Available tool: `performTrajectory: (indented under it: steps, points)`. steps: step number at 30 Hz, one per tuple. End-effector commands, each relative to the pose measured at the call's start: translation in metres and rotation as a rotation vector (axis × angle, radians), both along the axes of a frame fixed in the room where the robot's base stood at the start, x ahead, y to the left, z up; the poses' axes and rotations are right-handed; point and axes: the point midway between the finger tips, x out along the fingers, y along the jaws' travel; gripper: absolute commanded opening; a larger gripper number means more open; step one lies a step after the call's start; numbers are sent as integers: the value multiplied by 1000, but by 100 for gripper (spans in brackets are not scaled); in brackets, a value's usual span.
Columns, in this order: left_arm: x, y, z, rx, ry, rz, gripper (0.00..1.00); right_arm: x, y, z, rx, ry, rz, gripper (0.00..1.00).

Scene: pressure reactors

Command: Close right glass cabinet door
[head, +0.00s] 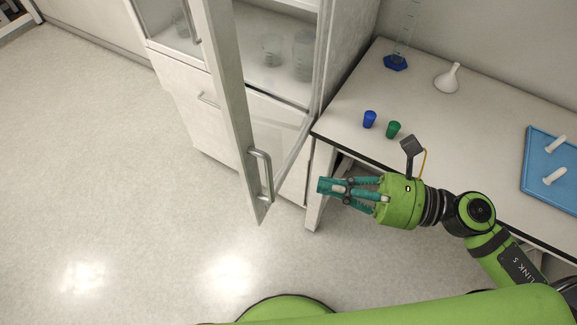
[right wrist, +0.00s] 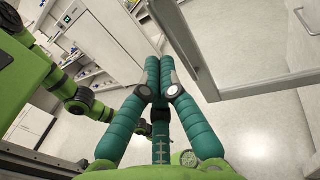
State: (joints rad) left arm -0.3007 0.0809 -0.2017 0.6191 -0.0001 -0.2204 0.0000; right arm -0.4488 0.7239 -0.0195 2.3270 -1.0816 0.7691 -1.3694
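The right glass cabinet door (head: 236,110) stands swung open from the cabinet in the head view, its free edge toward me. A metal bar handle (head: 262,172) sits low on its frame. In the right wrist view the gripper's fingertips (right wrist: 155,66) are together with nothing held. My left gripper is not seen.
The cabinet holds glass beakers (head: 271,48). The table (head: 340,115) to its right carries blue (head: 369,119) and green (head: 393,130) stoppers, a funnel (head: 449,79), a cylinder base (head: 396,62) and a blue tray (head: 540,196). The floor left of the door is clear.

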Motion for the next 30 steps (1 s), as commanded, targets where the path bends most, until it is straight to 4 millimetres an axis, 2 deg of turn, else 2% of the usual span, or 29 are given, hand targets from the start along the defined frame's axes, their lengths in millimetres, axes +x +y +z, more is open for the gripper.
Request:
performTrajectory:
  steps: [1,7,13,18,30]
  points:
    - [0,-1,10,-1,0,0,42,3,9,6,2,-4,3,0]
    - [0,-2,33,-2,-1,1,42,14,41,8,5,0,-1,0]
    - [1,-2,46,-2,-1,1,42,21,63,4,3,0,-1,0]
    - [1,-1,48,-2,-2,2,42,23,69,1,1,0,0,0]
    - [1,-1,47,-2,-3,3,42,23,69,0,1,1,-1,0]
